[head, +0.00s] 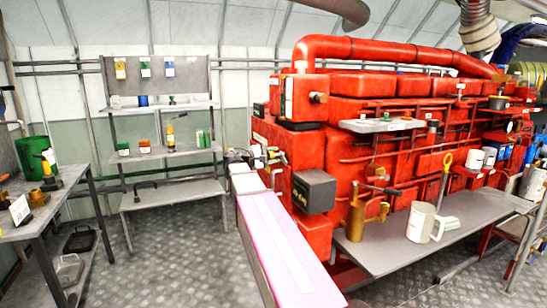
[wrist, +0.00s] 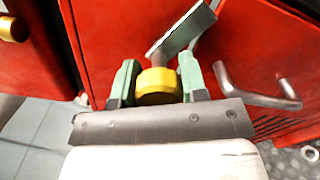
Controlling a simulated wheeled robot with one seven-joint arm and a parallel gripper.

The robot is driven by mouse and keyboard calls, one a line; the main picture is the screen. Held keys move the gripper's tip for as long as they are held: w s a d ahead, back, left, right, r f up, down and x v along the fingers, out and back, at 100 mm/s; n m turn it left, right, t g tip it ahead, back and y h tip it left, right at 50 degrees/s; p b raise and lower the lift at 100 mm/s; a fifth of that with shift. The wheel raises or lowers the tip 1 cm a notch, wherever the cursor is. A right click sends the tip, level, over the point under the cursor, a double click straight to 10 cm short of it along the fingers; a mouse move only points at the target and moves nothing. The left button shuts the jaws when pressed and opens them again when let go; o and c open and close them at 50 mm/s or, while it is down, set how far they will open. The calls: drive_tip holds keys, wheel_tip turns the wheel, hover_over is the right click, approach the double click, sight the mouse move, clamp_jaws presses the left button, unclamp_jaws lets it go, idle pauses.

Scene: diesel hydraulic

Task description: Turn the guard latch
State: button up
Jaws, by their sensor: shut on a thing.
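The guard latch shows in the wrist view as a round yellow hub (wrist: 157,87) with a flat grey metal lever (wrist: 183,28) slanting up to the right from it, in front of a red panel. My gripper (wrist: 157,77) has its two green fingers on either side of the yellow hub and is shut on it. In the head view my gripper (head: 267,157) is at the left end of the red engine (head: 345,100), at the far end of my arm. The latch is too small there to make out clearly.
A bent grey handle (wrist: 258,98) is right of the hub and a brass knob (wrist: 12,28) is at upper left. In the head view a dark grey box (head: 313,190) juts from the engine, right of my arm. A grey bench (head: 385,250) stands in front.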

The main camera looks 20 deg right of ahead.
drive_tip(key=m, duration=0.6)
drive_tip(key=shift+r, duration=0.1)
drive_tip(key=m, duration=0.6)
drive_tip(key=shift+s+m, duration=0.1)
drive_tip(key=shift+m, duration=0.2)
idle(0.3)
drive_tip(key=o, duration=0.9)
drive_tip(key=shift+r, duration=0.1)
drive_tip(key=a, duration=1.1)
drive_tip(key=shift+s, duration=0.15)
